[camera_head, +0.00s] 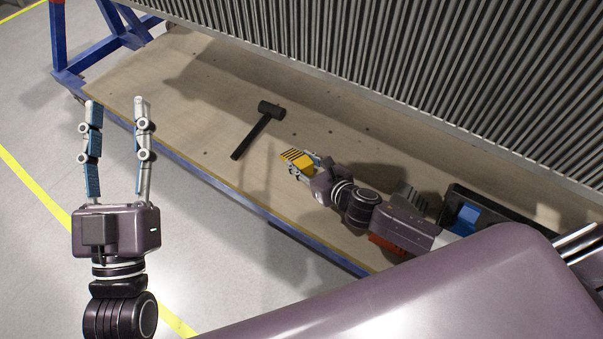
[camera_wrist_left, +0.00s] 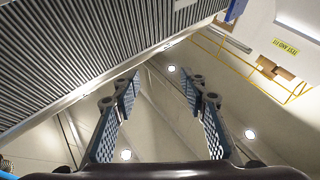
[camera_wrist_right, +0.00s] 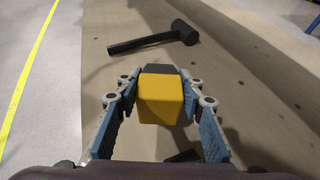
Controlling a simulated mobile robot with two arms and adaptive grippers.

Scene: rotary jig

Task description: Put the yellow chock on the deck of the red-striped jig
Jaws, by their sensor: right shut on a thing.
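The yellow chock (camera_head: 297,158) has dark stripes on its top in the head view. My right gripper (camera_head: 303,167) is shut on it, with a finger on each side, over the workbench. In the right wrist view the yellow chock (camera_wrist_right: 160,98) fills the space between the fingertips, with a dark face at its far end. My left gripper (camera_head: 115,100) is open and empty, raised in front of the bench with its fingers pointing away. A red piece (camera_head: 388,245) shows partly beneath my right arm; I cannot tell whether it is the red-striped jig, whose deck is not clearly visible.
A black hammer (camera_head: 259,128) lies on the wooden bench (camera_head: 190,115), beyond the chock. A black holder with a blue part (camera_head: 466,217) stands at the right, partly hidden by my body. A ribbed grey wall (camera_head: 400,70) borders the bench's back. Bench around the hammer is clear.

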